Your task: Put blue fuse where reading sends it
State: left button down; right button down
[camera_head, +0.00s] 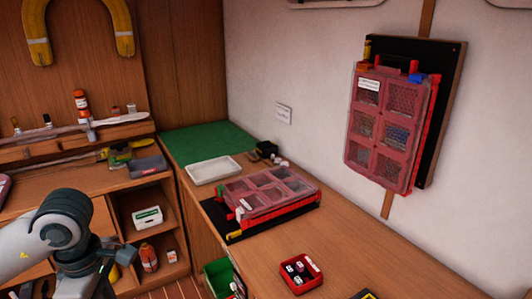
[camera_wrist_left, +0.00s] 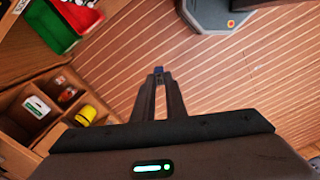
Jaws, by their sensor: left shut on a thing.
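My left gripper (camera_wrist_left: 159,73) is shut on a small blue piece, the blue fuse (camera_wrist_left: 159,69), which shows at the fingertips in the left wrist view. It hangs above the striped wood floor, clear of the furniture. In the head view my left arm comes in at the lower left, and its fingertips cannot be made out. My right gripper is not in view. A white device with a green band (camera_head: 148,216) stands in the open shelf; it also shows in the left wrist view (camera_wrist_left: 37,106). No reading is legible.
A red compartment box (camera_head: 265,190) lies on the wooden counter; another (camera_head: 391,127) hangs on the wall. A red tray (camera_head: 318,283) with several small pieces and a white tray (camera_head: 213,170) sit on the counter. A green bin (camera_head: 219,279) stands beside the counter.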

pick_arm(q)
jog(key=shift+f, duration=0.1)
dwell(0.3)
jog(key=shift+w+d+f+m, duration=0.1)
jog(key=shift+d+f+m, duration=0.2)
jog(key=shift+f+m, duration=0.3)
jog(key=d+f+m, duration=0.4)
jog(key=f+m, duration=0.5)
jog(key=s+d+f+m+b, duration=0.1)
jog(key=d+f+m, duration=0.3)
jog(key=f+m, duration=0.5)
jog(key=shift+d+f, duration=0.25)
jog(key=shift+f, duration=0.25)
jog(key=shift+s, duration=0.1)
